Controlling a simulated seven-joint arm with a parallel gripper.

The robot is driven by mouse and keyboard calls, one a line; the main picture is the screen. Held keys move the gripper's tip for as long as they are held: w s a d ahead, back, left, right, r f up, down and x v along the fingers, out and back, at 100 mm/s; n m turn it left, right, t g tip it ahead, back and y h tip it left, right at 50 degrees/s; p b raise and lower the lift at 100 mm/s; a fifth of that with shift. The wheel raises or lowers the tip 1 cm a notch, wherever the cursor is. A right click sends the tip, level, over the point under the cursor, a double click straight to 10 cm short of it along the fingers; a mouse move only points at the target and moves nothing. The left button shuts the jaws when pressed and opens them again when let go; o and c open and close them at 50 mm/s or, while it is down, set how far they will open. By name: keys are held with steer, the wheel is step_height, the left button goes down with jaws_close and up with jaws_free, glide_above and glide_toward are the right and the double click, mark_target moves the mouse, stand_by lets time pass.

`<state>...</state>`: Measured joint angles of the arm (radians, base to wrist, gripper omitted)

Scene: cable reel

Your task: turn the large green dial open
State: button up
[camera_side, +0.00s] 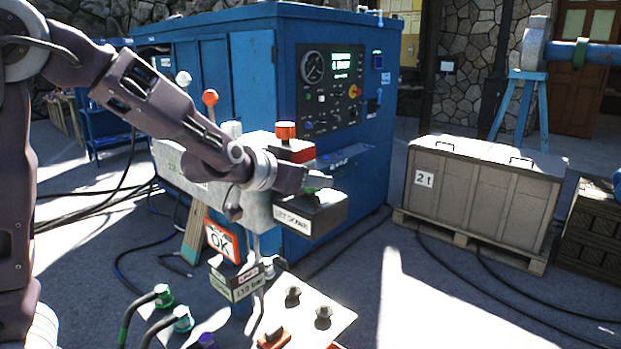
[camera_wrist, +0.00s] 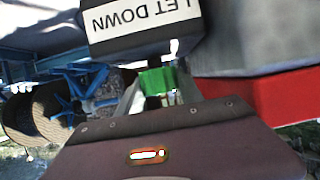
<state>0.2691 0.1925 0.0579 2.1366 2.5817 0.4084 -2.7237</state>
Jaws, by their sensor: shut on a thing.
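The green dial (camera_wrist: 155,80) shows in the wrist view between the two fingers of my gripper (camera_wrist: 163,92). The fingers are shut on it, one at each side, and they hide part of it. In the side view my gripper (camera_side: 318,181) is at the dial, just above the dark box (camera_side: 328,213) with the LET DOWN label. That box also shows in the wrist view (camera_wrist: 140,28), where its label is upside down. How far the dial is turned cannot be told.
A red block (camera_side: 292,151) with an orange knob (camera_side: 286,130) stands close behind my gripper; the red block fills the right of the wrist view (camera_wrist: 262,97). The blue cabinet (camera_side: 345,165) is behind. A panel with knobs (camera_side: 310,308) lies below. A crate (camera_side: 480,195) stands right.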

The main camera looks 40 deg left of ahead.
stand_by(0.4)
steer(key=o, duration=1.4)
